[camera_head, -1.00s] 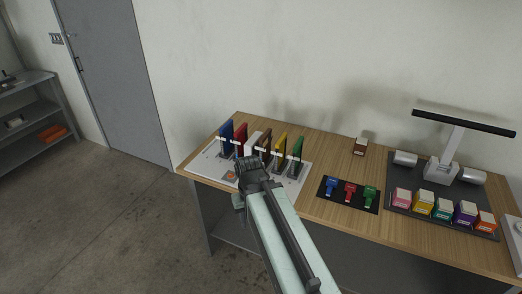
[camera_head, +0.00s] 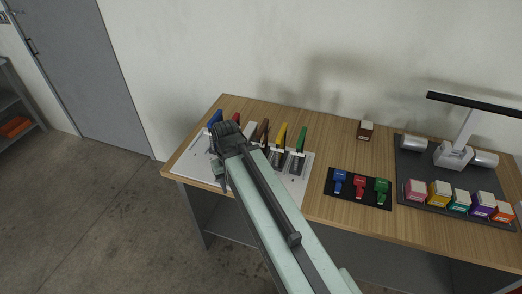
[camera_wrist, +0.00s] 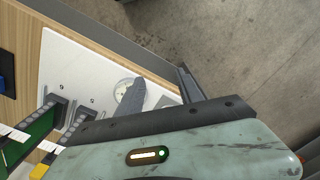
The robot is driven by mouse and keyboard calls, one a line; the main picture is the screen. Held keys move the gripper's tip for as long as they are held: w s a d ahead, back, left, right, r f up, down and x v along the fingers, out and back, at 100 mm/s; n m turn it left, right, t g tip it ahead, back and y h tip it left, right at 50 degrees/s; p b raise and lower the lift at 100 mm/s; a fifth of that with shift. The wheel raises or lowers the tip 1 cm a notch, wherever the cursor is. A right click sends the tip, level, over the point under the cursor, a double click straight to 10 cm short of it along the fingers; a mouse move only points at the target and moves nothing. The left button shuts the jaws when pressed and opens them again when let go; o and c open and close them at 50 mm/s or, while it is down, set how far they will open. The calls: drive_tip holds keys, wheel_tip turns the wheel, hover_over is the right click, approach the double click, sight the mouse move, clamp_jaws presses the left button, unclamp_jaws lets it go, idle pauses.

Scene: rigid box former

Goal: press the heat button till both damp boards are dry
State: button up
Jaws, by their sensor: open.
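A white plate (camera_head: 187,160) on the table holds a row of upright boards in dark slots: blue (camera_head: 215,117), red (camera_head: 236,118), white (camera_head: 252,128), brown (camera_head: 263,131), yellow (camera_head: 281,134) and green (camera_head: 301,139). I cannot tell which are damp. My gripper (camera_head: 226,142) is over the front left part of the plate, in front of the boards, and hides part of them. In the wrist view its jaws (camera_wrist: 160,92) are apart and empty. A round pale dial (camera_wrist: 124,87) shows on the plate beside one finger. I cannot make out the heat button.
A black mat (camera_head: 348,198) with blue, red and green clips lies right of the plate. A brown block (camera_head: 365,130) stands behind.

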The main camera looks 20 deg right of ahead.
drive_tip(key=c, duration=0.9)
drive_tip(key=shift+s, duration=0.1)
clamp_jaws()
drive_tip(key=shift+d, duration=0.1)
idle(0.6)
